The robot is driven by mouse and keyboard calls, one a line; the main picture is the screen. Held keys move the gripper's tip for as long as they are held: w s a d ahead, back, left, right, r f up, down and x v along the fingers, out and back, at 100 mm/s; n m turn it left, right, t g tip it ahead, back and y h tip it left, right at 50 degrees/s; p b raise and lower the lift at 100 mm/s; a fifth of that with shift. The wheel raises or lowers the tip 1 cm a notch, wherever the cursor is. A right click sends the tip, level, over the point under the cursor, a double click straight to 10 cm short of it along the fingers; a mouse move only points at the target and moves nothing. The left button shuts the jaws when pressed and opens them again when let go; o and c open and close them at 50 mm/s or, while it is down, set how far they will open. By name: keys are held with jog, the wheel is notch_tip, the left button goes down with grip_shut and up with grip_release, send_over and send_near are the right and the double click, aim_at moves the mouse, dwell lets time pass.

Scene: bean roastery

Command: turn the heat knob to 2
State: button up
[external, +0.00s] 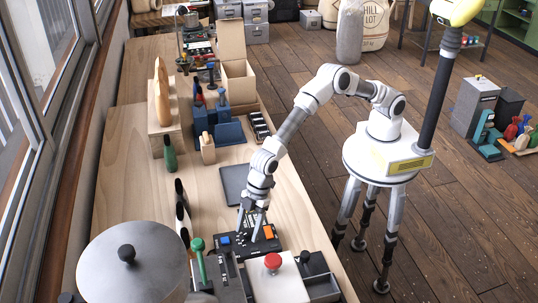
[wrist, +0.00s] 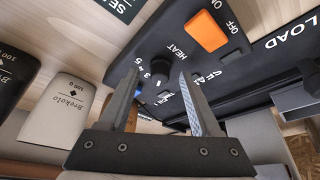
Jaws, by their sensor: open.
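A black control panel (external: 262,246) lies on the bench under my gripper (external: 251,226). In the wrist view the panel carries a dark heat knob (wrist: 155,69), with the word HEAT and several dial numbers printed beside it. My gripper (wrist: 160,68) is open, and the knob shows between and beyond its two fingertips. I cannot tell whether the fingers touch it. The knob's pointer is too dark and small to read. An orange on/off switch (wrist: 207,31) sits to the knob's upper right; it also shows in the external view (external: 268,232).
A white box with a red button (external: 272,261) and a green-topped lever (external: 198,246) stand near the panel. A large grey drum (external: 133,275) is at front left. A dark flat pad (external: 234,182) lies behind.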

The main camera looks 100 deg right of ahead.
jog(key=v, duration=1.7)
jog(key=shift+r, duration=0.2)
jog(key=shift+d, duration=0.1)
jog(key=s+d+r+m+t+h, duration=0.1)
jog(key=s+d+r+m, duration=0.1)
jog(key=s+d+r, duration=0.55)
jog(key=s+d+r+m+h, duration=0.15)
jog(key=s+d+r, duration=0.25)
jog(key=s+d, duration=0.55)
jog(key=s+d+f+m, duration=0.2)
jog(key=s+d, duration=0.3)
jog(key=s, duration=0.4)
jog(key=s+d+f+m+t, duration=0.1)
jog(key=s+d+m, duration=0.1)
jog(key=s+d, duration=0.3)
jog(key=s, duration=0.4)
jog(key=shift+d+f, duration=0.2)
jog(key=shift+f, duration=0.2)
jog(key=shift+w, duration=0.1)
